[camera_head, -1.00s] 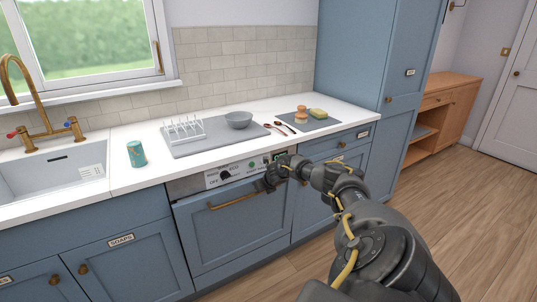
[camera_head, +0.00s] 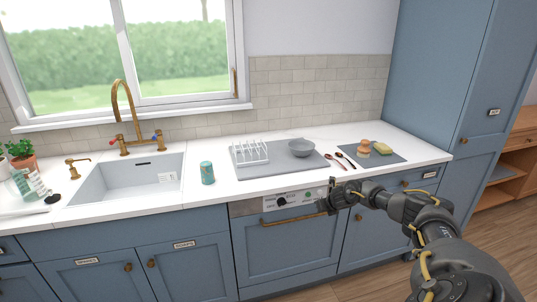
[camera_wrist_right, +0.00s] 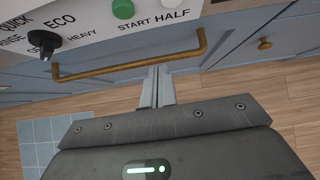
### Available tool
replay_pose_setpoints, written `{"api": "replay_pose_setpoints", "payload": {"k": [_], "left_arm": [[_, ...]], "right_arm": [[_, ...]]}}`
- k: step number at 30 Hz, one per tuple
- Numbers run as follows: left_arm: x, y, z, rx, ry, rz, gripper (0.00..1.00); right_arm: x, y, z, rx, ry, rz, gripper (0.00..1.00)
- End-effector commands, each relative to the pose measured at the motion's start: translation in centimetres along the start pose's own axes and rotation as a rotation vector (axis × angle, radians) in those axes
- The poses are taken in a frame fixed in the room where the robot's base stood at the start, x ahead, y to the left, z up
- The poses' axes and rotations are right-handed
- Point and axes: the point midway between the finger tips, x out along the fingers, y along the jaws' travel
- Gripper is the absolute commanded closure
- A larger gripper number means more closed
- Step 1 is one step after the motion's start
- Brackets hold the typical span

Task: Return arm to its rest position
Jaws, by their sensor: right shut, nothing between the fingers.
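My right arm comes in from the lower right in the head view, and its gripper (camera_head: 328,198) is in front of the dishwasher's control panel (camera_head: 290,198). In the right wrist view the gripper's fingers (camera_wrist_right: 157,88) are together, with nothing between them. They point toward the dishwasher's brass bar handle (camera_wrist_right: 130,68) and overlap it in the picture; I cannot tell whether they touch it. The dishwasher door (camera_head: 283,248) is closed. The panel shows a black dial (camera_wrist_right: 44,42) and a green button (camera_wrist_right: 123,9). My left gripper is not in view.
The white counter holds a teal cup (camera_head: 207,172), a grey mat (camera_head: 243,171) with a dish rack (camera_head: 252,154), a grey bowl (camera_head: 301,147), and a dark board (camera_head: 392,159) with food. A sink (camera_head: 105,186) is at left. Wooden floor (camera_head: 375,285) lies in front.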

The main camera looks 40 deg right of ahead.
Motion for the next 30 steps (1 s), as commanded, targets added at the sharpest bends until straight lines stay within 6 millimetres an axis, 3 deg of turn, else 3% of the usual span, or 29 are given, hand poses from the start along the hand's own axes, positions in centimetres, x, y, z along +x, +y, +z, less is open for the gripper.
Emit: {"api": "replay_pose_setpoints", "payload": {"k": [6, 10, 13, 15, 17, 20, 23, 26, 30], "left_arm": [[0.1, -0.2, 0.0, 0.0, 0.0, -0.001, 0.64], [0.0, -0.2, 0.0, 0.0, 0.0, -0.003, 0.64], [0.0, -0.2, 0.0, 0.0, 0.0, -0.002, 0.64], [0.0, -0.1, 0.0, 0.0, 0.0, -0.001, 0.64], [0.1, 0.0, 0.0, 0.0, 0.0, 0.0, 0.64], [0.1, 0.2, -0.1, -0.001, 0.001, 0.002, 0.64], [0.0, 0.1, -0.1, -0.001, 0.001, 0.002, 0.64], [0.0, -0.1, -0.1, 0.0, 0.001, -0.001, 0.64], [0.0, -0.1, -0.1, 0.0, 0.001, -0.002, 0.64]], "right_arm": [[0.0, 0.7, 0.3, -0.001, -0.002, 0.005, 1.0], [0.1, 0.6, 0.2, 0.089, -0.003, 0.007, 1.0], [0.1, 0.1, 0.9, 0.276, -0.027, 0.005, 1.0], [0.2, -0.4, 2.3, 0.478, -0.075, 0.01, 1.0], [1.1, 0.6, 2.8, 0.683, -0.106, 0.041, 1.0], [4.4, 3.7, -0.3, 1.042, -0.097, 0.094, 1.0], [7.4, 6.6, -5.7, 1.352, -0.057, 0.114, 1.0], [9.7, 9.1, -12.2, 1.6, -0.007, 0.101, 1.0], [11.6, 12.1, -22.7, 1.892, 0.065, 0.031, 1.0]]}}
